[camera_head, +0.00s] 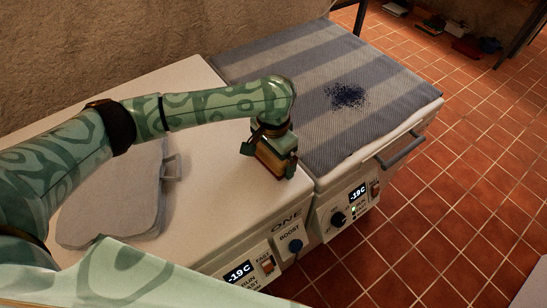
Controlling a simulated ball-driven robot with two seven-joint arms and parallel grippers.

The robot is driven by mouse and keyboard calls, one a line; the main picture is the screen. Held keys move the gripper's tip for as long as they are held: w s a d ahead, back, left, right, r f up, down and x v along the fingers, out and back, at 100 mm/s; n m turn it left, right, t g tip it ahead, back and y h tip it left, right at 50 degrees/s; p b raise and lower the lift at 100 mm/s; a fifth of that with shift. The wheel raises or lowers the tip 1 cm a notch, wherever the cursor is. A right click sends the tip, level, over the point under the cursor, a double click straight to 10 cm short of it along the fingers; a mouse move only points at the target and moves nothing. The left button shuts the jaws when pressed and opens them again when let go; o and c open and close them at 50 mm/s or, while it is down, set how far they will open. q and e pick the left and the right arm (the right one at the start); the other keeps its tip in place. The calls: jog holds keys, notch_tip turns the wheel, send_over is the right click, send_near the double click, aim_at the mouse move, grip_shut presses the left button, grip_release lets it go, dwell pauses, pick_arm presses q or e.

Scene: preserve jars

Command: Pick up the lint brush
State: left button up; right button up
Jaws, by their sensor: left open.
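My left arm comes in from the left, and its gripper (270,164) points down over the right edge of the left white freezer's top, near the striped cloth. Its jaws are open, with dark green fingers on either side of a tan, brown-edged block (274,154). This block may be the lint brush, but it is partly covered by the gripper and I cannot tell for sure. I cannot tell whether the fingers touch it. No other brush shows. My right gripper is not in view.
A grey striped cloth (300,68) covers the right freezer, with dark blue specks (346,95) scattered on it. A grey flat slab (112,205) with a handle lies on the left freezer's top (215,185). Tiled floor lies beyond.

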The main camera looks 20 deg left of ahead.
pick_arm(q)
jog(key=c, duration=0.7)
jog(key=shift+r, duration=0.15)
jog(key=shift+c, duration=0.2)
jog(key=shift+r, duration=0.25)
jog(key=r+p, duration=0.3)
jog(key=shift+s+d+r, duration=0.15)
jog(key=shift+s+r, duration=0.1)
jog(key=shift+r, duration=0.15)
jog(key=s+r+p, duration=0.1)
jog(key=s+d+r+p, duration=0.1)
jog(key=r, duration=0.1)
jog(key=s+r+p, duration=0.1)
jog(key=r, duration=0.1)
jog(key=shift+s+d, duration=0.3)
jog(key=shift+s, duration=0.1)
jog(key=s+d+r+p, duration=0.3)
jog(key=s, duration=0.5)
jog(key=shift+s+d+r, duration=0.25)
jog(key=shift+s+d, duration=0.05)
jog(key=shift+d, duration=0.05)
jog(key=shift+o, duration=0.7)
